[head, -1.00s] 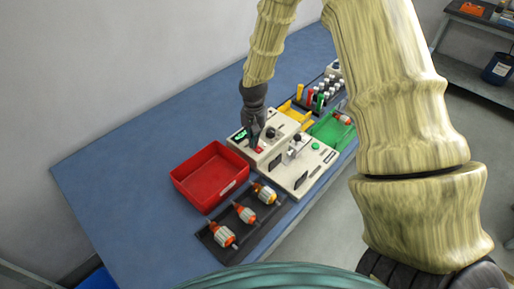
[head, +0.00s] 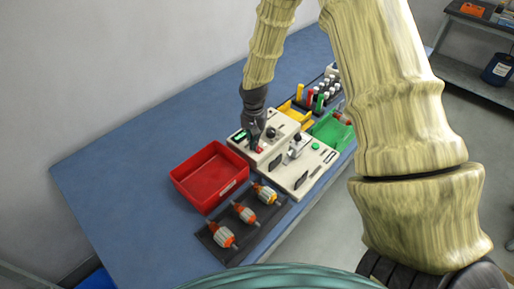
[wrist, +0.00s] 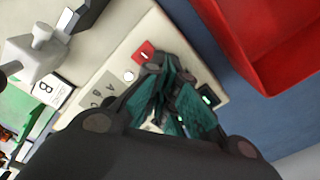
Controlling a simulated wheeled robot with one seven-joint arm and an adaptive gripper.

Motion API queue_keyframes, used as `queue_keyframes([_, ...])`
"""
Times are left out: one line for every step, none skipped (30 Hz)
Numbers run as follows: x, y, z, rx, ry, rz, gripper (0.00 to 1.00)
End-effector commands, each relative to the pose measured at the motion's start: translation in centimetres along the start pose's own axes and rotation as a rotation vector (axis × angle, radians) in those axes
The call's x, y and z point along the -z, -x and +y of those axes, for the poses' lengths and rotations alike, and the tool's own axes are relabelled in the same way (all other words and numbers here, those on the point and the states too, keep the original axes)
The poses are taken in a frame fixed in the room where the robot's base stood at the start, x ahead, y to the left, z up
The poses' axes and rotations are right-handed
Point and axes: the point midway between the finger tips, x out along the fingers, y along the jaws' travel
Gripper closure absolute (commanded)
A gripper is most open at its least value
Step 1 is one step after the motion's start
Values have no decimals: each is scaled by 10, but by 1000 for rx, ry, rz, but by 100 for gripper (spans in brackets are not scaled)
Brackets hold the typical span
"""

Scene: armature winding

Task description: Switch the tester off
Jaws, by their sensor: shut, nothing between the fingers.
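The tester (head: 270,138) is a cream box on the blue bench, with a small green display (head: 240,136) at its left and a dark knob on top. A red switch (head: 259,149) sits on its front part; the red switch also shows in the wrist view (wrist: 144,53) with a pale mark on it. My gripper (head: 255,146) is shut and empty, pointing down over the tester's panel. In the wrist view its fingertips (wrist: 160,66) are right beside the red switch; I cannot tell whether they touch it. The fingers hide part of the panel and display.
A red bin (head: 212,203) stands left of the tester. A dark tray (head: 262,222) with armatures lies in front. A cream fixture (head: 297,176) adjoins the tester at right, with green (head: 326,137) and yellow bins behind. The bench's far left is clear.

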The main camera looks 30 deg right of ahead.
Motion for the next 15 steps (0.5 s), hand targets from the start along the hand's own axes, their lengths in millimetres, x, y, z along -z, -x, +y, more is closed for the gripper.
queue_keyframes([0, -1, 0, 0, 0, 0, 100])
queue_keyframes([0, -1, 0, 0, 0, 0, 100])
queue_keyframes([0, -2, 0, 0, 0, 0, 100])
queue_keyframes([0, -2, 0, 0, 0, 0, 100])
queue_keyframes([0, -2, 0, 0, 0, 0, 100])
queue_keyframes([0, -3, 0, 0, 0, 0, 100])
queue_keyframes([0, -3, 0, 0, 0, 0, 100])
queue_keyframes([0, -4, 0, 0, 0, 0, 100])
queue_keyframes([0, -4, 0, 0, 0, 0, 100])
queue_keyframes([0, -4, 0, 0, 0, 0, 100])
queue_keyframes([0, -4, 0, 0, 0, 0, 100])
queue_keyframes([0, -4, 0, 0, 0, -1, 100])
queue_keyframes([0, -3, 0, -1, 0, -1, 100])
queue_keyframes([0, -3, 0, -1, 0, -1, 100])
queue_keyframes([0, -1, 0, -1, 0, -1, 100])
